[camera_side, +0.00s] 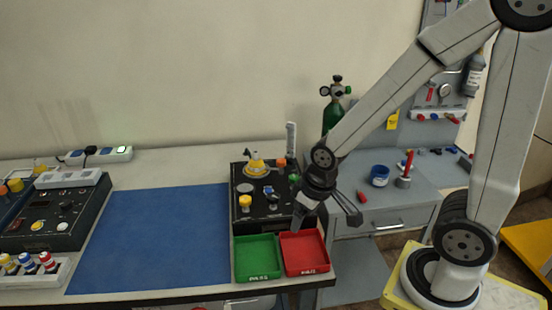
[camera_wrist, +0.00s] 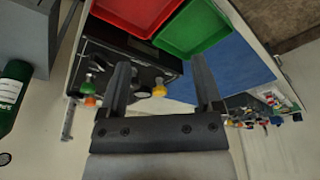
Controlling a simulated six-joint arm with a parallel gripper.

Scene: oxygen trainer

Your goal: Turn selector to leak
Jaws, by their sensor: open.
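The black trainer box (camera_side: 262,222) stands at the right end of the bench in the side view. On its top are a yellow knob (camera_side: 245,202), a yellow dome-shaped part (camera_side: 256,165), an orange knob (camera_side: 281,163) and a green knob (camera_side: 295,179). I cannot tell which one is the selector, and no leak label is legible. My gripper (camera_side: 298,218) is open and empty by the box's right front corner, partly hiding it. In the wrist view, the yellow knob (camera_wrist: 159,90) appears between the open fingers of my gripper (camera_wrist: 161,75), beyond them and apart from them.
A green tray (camera_side: 257,279) and a red tray (camera_side: 306,273) lie in front of the box. A blue mat (camera_side: 160,235) is clear to its left. A green cylinder (camera_side: 331,117) stands behind. A grey cabinet (camera_side: 400,205) with a blue cup (camera_side: 379,176) is at right.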

